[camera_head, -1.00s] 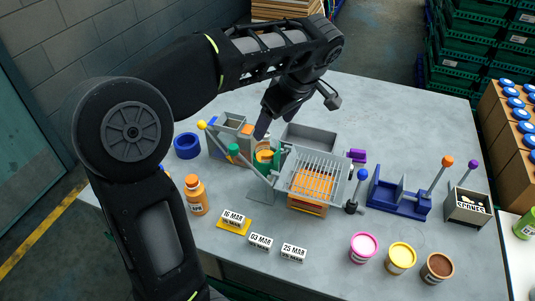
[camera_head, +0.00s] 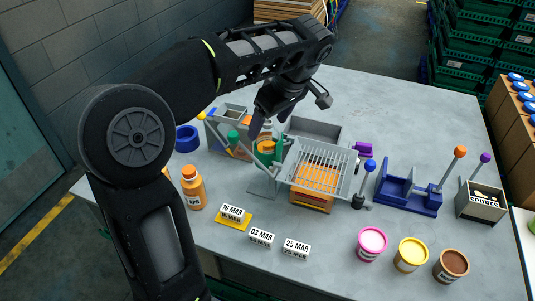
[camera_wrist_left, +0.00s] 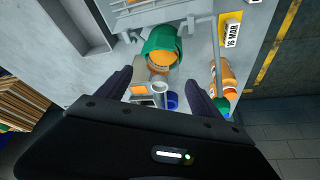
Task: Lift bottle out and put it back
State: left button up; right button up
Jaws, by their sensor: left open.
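A green holder (camera_head: 279,150) stands left of the wire rack, with a round orange top (camera_head: 266,146) inside it; whether this top belongs to a bottle is hard to tell. My left gripper (camera_head: 268,124) is open just above and behind the holder. In the left wrist view, the gripper (camera_wrist_left: 158,92) has its fingers spread with nothing between them, and the green holder (camera_wrist_left: 160,32) with the orange part (camera_wrist_left: 158,57) lies just beyond the tips. A separate orange bottle (camera_head: 194,190) with a label stands upright at the front left, also in the wrist view (camera_wrist_left: 228,76). My right gripper is not in view.
A wire rack (camera_head: 318,165) over an orange block stands right of the holder. A grey bin (camera_head: 318,130) is behind it. A blue fixture (camera_head: 408,195), date blocks (camera_head: 262,237) and pink, yellow and brown tubs stand in front and to the right. A blue ring (camera_head: 187,138) lies left.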

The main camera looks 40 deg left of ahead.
pick_arm(q)
jog(key=shift+x, duration=1)
jog(key=shift+c, duration=0.6)
grip_shut()
